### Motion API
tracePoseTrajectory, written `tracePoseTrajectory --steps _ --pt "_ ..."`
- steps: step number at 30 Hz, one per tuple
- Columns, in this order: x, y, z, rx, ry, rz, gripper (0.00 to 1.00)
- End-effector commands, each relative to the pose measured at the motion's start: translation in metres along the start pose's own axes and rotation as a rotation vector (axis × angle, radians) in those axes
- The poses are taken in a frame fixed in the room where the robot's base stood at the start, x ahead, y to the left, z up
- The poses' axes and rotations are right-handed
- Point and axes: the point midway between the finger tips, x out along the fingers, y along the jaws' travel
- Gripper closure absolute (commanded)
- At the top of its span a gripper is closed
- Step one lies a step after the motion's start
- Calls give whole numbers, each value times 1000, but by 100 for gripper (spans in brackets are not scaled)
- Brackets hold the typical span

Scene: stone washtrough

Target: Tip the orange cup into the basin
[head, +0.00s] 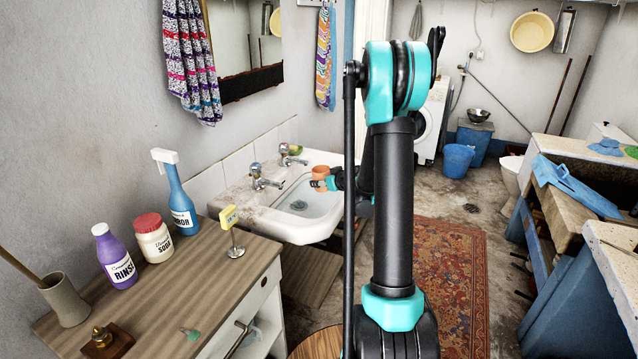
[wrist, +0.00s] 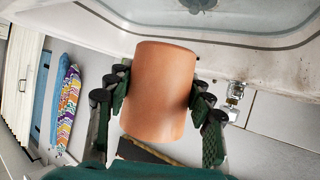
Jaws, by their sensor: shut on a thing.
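The orange cup (head: 320,172) is held over the white basin (head: 268,213) in the head view. In the wrist view the cup (wrist: 160,90) fills the middle, with its smooth orange side towards the camera. My gripper (head: 326,183) reaches in from the right, largely hidden behind my own arm. In the wrist view its dark fingers (wrist: 158,95) press on the cup from both sides. The basin's pale rim and bowl (wrist: 225,50) show behind the cup. The cup's mouth and contents are hidden, and I cannot tell its exact tilt.
Two taps (head: 262,178) stand at the basin's wall side, with a green thing (head: 295,150) near them. A counter (head: 190,280) at the front left bears a spray bottle (head: 180,200), a purple bottle (head: 115,255) and a jar (head: 153,238). A rug (head: 450,280) lies on the floor.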

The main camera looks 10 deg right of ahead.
Motion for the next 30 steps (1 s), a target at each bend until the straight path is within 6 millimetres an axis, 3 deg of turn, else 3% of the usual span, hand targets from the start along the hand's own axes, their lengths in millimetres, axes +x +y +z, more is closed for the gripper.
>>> tracePoseTrajectory --steps 30 --pt "-4 1 -4 -152 -190 61 81"
